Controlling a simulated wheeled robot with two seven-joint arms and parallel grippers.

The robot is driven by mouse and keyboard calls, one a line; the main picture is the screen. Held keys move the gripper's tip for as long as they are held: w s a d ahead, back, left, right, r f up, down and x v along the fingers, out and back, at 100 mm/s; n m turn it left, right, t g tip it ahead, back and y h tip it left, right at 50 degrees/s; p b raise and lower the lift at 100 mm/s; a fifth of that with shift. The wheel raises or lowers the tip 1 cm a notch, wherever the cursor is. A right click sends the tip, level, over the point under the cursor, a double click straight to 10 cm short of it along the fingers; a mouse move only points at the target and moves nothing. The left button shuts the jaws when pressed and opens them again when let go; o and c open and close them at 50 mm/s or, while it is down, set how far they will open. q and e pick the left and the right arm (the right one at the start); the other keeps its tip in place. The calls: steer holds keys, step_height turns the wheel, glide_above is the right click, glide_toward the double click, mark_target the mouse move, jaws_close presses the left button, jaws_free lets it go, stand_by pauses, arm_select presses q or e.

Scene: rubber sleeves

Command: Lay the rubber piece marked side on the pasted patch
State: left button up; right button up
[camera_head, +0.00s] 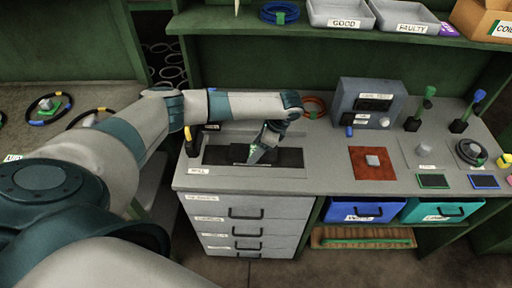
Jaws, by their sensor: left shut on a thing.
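My left arm reaches in from the left over the bench. Its gripper (257,156) points down at a dark strip (290,157) lying in a shallow grey recess (215,141) above the drawers. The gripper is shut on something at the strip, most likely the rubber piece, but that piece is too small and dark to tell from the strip. A small green mark shows beside the fingers. I cannot make out the pasted patch or any marked side. My right gripper is not in view.
To the right stand a grey box device (367,104), a red-brown square (372,163) with a grey block, and green and blue handled tools. Blue (362,210) and teal (440,211) bins sit below the bench. A shelf (270,27) with GOOD and FAULTY trays hangs above.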

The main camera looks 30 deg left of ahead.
arm_select(q)
steer(key=o, duration=1.3)
steer(key=shift+r, duration=0.1)
steer(key=shift+w+d+r+b, duration=0.15)
steer(key=shift+d+r+b, duration=0.15)
steer(key=shift+r, duration=0.2)
steer(key=shift+b+v, duration=1.15)
steer(key=shift+v, duration=4.25)
